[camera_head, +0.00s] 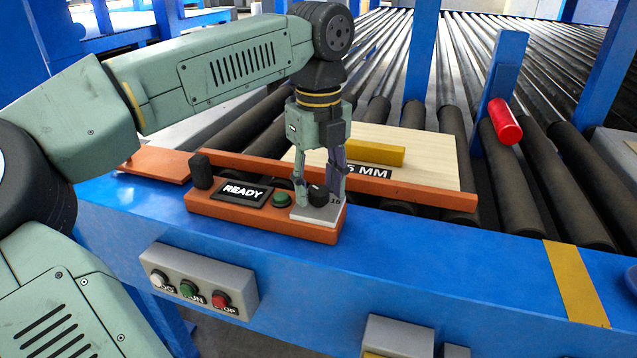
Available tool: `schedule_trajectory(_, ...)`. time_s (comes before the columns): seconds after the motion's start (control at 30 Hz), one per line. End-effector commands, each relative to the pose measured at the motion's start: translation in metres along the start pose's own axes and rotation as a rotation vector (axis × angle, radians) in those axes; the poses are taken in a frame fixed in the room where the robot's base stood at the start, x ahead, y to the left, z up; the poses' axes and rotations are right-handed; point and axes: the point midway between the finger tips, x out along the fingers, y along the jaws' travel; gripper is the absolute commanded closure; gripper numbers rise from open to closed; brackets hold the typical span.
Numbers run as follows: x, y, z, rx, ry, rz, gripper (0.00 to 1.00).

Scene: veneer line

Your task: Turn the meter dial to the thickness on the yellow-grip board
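The pale wooden board (425,146) with a yellow grip (375,152) lies on the rollers behind an orange rail. Its black label (369,172) ends in "5 MM" or similar; my gripper hides the start. The meter is an orange base (262,224) with a black display (241,192) reading "READY", a green button (282,200) and a light dial plate (329,214). A black dial knob (318,196) sits on this plate, with "18" visible right of it. My gripper (320,195) points down with one finger on each side of the knob; I cannot tell whether they touch it.
A grey button box (200,281) with white, green and red buttons is on the blue frame's front. A red cylinder (505,121) is at a blue post to the right. An orange rail (420,195) runs behind the meter.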

Motion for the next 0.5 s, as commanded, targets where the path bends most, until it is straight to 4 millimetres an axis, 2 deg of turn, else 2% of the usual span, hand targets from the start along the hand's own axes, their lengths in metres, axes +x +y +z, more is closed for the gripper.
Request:
schedule_trajectory(0.33, -0.001, 0.0, 0.0, 0.001, 0.0, 0.0, 0.51)
schedule_trajectory(0.5, -0.018, -0.001, 0.0, 0.001, -0.001, -0.002, 0.51)
